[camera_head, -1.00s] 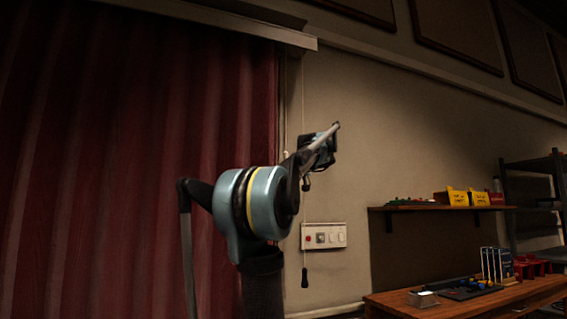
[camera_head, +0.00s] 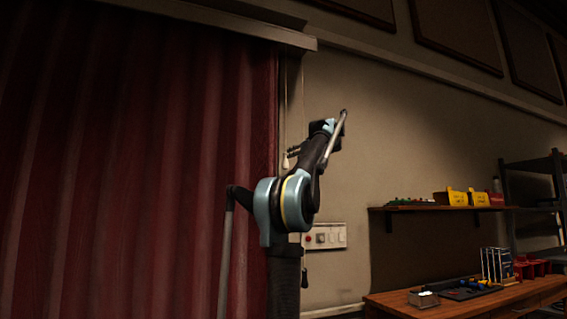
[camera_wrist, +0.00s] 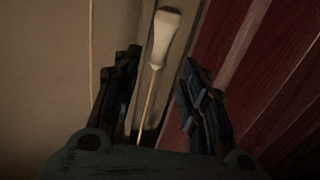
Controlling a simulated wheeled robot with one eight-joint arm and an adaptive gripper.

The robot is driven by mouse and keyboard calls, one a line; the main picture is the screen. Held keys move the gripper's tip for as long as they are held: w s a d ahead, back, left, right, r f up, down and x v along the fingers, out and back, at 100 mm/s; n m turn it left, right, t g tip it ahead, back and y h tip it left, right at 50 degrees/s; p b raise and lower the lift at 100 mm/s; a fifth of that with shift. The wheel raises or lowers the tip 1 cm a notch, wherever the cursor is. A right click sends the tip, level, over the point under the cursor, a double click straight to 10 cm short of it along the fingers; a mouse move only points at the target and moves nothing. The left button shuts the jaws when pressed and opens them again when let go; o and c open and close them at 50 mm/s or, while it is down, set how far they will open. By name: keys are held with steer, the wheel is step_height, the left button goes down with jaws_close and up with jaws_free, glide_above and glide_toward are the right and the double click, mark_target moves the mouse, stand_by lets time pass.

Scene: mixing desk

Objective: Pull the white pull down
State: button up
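The white pull (camera_head: 285,162) hangs on a thin cord beside the curtain edge in the head view. In the wrist view, the white pull (camera_wrist: 165,36) lies at the top, beyond the fingertips and between their lines. Its cord (camera_wrist: 148,98) runs down the picture between the two fingers. My gripper (camera_wrist: 160,58) is open, with a clear gap around the cord and nothing held. In the head view, my gripper (camera_head: 292,151) is small and dark beside the white pull; contact cannot be told there.
The red curtain (camera_head: 130,160) hangs on the left. A dark pull (camera_head: 304,278) hangs lower, partly beside my arm. A switch panel (camera_head: 326,236) is on the wall. A shelf (camera_head: 420,208) and a wooden desk (camera_head: 390,298) with items stand right.

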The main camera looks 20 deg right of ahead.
steer(key=w, duration=0.3)
steer(key=w+a, duration=0.1)
steer(key=w, duration=0.2)
steer(key=w+a, duration=0.1)
steer(key=w, duration=0.2)
steer(key=shift+w, duration=0.4)
steer(key=shift+c, duration=0.5)
jaws_close()
